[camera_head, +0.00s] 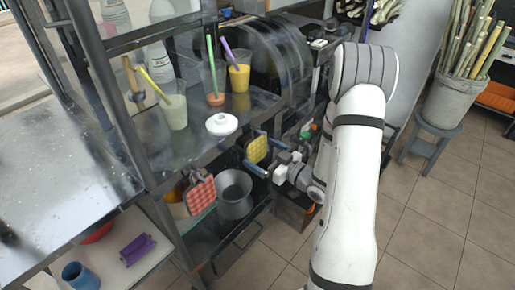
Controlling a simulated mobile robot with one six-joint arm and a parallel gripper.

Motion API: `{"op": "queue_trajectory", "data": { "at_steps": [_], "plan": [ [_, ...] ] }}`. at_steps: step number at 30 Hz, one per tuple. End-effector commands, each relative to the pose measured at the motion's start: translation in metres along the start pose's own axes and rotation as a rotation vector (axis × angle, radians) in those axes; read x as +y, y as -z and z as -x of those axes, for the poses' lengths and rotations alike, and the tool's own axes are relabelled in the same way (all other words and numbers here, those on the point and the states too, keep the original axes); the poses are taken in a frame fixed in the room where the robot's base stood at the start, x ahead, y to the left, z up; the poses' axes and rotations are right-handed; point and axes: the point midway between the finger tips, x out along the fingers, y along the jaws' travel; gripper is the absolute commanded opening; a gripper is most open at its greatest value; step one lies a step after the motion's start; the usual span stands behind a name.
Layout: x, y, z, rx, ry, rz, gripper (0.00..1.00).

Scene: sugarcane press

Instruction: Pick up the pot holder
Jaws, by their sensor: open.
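A yellow, waffle-textured square pot holder (257,150) hangs upright at the front of the metal rack. A similar red waffle-textured square (201,196) hangs lower left. My gripper (254,153) reaches in from the right, its blue-tipped fingers spread apart. One finger is above the yellow square and one below it, so the square appears between them in the picture. I cannot tell whether either finger touches it or how deep it sits between them.
A dark grey pot (235,194) stands on the lower shelf under my gripper. A white lid-like disc (222,124) and cups with straws, including a yellow one (239,77), stand on the shelf above. Tiled floor (420,225) is open at right.

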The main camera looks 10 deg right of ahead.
Motion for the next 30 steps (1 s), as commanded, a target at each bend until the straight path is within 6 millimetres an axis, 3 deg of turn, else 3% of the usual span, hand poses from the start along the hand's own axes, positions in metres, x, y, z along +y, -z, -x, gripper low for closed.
{"op": "queue_trajectory", "data": {
  "at_steps": [12, 21, 30],
  "plan": [
    [0.007, 0.005, -0.052, -0.002, -0.008, 0.001, 1.0],
    [0.008, 0.005, -0.057, -0.002, -0.013, 0.001, 1.0],
    [0.009, 0.005, -0.056, -0.002, -0.013, 0.001, 0.76]
  ]
}}
